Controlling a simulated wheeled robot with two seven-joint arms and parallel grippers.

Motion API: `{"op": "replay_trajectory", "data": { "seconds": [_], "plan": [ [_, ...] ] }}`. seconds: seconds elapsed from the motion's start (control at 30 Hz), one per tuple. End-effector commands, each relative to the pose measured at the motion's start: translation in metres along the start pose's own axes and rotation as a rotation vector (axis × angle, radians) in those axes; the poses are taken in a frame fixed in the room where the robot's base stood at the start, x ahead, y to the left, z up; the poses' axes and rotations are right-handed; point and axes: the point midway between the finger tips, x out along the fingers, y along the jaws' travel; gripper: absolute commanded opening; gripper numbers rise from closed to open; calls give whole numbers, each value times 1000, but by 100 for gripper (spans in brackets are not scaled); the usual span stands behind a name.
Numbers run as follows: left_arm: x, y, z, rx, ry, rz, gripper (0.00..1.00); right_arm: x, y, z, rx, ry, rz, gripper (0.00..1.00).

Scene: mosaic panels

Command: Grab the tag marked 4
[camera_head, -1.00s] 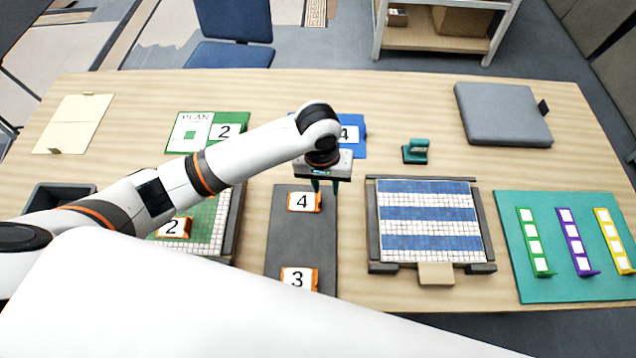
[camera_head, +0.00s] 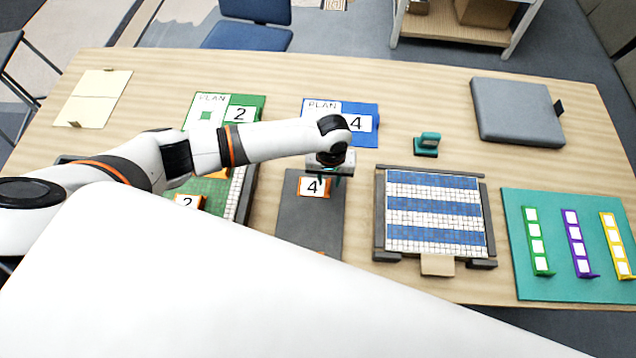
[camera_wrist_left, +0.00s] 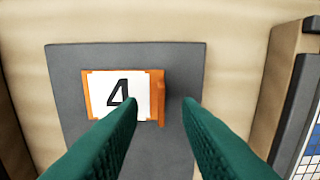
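The tag marked 4 (camera_head: 312,187) is a white card in an orange holder on the dark grey mat (camera_head: 292,220). In the left wrist view the same tag (camera_wrist_left: 110,92) lies near the mat's middle, with an upright orange tab at its right side. My left gripper (camera_head: 330,180) is over the mat at the tag's right. In the wrist view its green fingers (camera_wrist_left: 162,102) are apart, the left one overlapping the card and the right one beyond the tab. The gap between them looks empty. My right gripper is not in view.
A blue-and-white mosaic panel (camera_head: 434,212) in a dark frame stands right of the mat. A green panel with a tag marked 2 (camera_head: 190,202) is at left. Two plan boards, green (camera_head: 254,102) and blue (camera_head: 366,139), lie behind. A teal stamp-like block (camera_head: 427,143) stands behind the mosaic.

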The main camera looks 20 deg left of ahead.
Motion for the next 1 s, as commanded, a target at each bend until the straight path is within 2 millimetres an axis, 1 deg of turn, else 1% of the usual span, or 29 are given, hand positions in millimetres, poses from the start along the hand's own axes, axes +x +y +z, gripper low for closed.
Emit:
{"op": "replay_trajectory", "data": {
  "seconds": [0.03,0.13,0.37,0.43,0.57,0.6,1.0],
  "plan": [
    [6,-1,0,0,1,0,31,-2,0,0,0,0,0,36],
    [15,-1,0,1,0,-1,31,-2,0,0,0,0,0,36],
    [17,-1,0,2,-1,-2,31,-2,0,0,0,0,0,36],
    [17,-1,0,2,-1,-2,23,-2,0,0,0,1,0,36],
    [17,-1,0,1,-1,-2,1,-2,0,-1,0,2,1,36],
    [17,-1,0,1,-1,-2,0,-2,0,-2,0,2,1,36],
    [16,-1,0,1,-1,-3,0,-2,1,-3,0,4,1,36]
  ]
}}
